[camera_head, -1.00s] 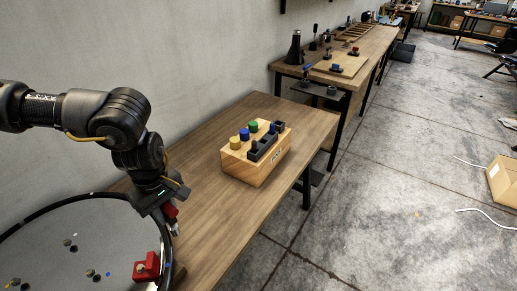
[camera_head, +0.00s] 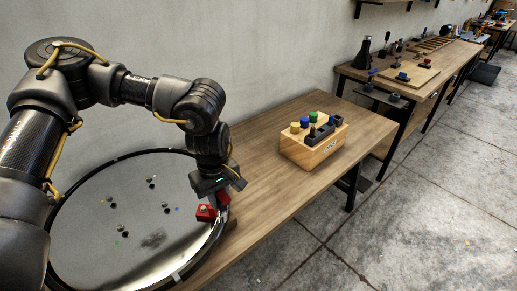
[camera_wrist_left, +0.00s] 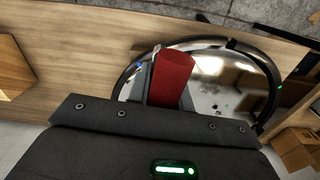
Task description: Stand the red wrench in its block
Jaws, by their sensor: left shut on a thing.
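My left gripper (camera_head: 222,206) points down and is shut on the red wrench (camera_head: 224,197) at the right rim of a round disc. Only a small red part of the wrench shows in the head view. A broad red piece of it fills the middle of the left wrist view (camera_wrist_left: 172,78). My right gripper is not in view.
The large shiny disc (camera_head: 110,205) has a black rim and small dark bits on it. A wooden block (camera_head: 308,157) with coloured round pegs and a black holder stands farther back on the wooden table (camera_head: 262,125). The tabletop between is clear.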

